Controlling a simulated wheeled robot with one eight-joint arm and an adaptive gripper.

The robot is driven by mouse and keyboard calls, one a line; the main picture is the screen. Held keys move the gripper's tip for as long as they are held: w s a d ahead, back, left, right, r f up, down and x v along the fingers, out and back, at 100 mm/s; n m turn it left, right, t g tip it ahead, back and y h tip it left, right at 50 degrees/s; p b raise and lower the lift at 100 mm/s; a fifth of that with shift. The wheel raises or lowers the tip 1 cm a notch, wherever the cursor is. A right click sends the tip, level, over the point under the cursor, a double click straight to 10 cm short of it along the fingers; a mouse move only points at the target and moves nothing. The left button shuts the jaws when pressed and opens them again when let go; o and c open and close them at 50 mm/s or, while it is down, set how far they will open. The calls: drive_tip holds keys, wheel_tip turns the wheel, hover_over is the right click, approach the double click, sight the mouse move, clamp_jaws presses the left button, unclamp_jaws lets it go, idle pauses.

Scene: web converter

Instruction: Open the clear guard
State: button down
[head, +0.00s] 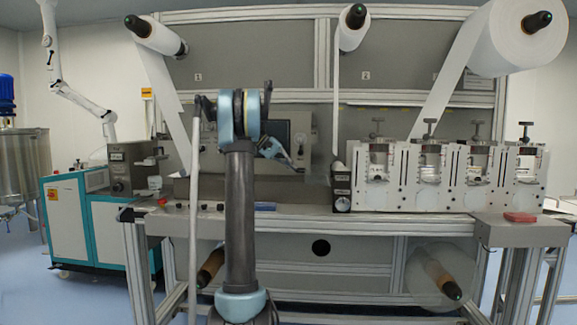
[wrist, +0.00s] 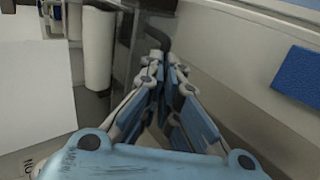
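I cannot make out the clear guard for certain; in the head view, my arm hides part of the machine's middle. My gripper (head: 286,158) is at the machine's centre, in front of a grey panel. In the wrist view, its two blue and grey fingers (wrist: 162,66) point away and their tips look close together. A dark bent bar (wrist: 156,36) shows just beyond the tips. I cannot tell whether the fingers touch it or hold anything.
White rolls (head: 518,38) hang along the top of the machine frame. A row of white clamp units (head: 448,178) stands at the right. A blue pad (wrist: 299,78) lies on the light ledge at the right of the wrist view. A teal and white cabinet (head: 84,217) stands at the left.

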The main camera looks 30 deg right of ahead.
drive_tip(key=c, duration=1.8)
unclamp_jaws()
drive_tip(key=shift+s+f, duration=0.3)
drive_tip(key=shift+f, duration=0.1)
drive_tip(key=shift+o, duration=0.5)
drive_tip(key=shift+d, duration=0.15)
drive_tip(key=shift+w, duration=0.1)
drive_tip(key=w+a+f, duration=0.1)
drive_tip(key=w+a, duration=0.3)
drive_tip(key=a, duration=0.4)
drive_tip(key=w+a+f, duration=0.1)
drive_tip(key=w+a, duration=0.4)
drive_tip(key=a, duration=0.3)
drive_tip(key=shift+w+a, duration=0.3)
drive_tip(key=v, duration=1.1)
drive_tip(key=shift+w+a+r, duration=0.2)
drive_tip(key=shift+w+r, duration=0.05)
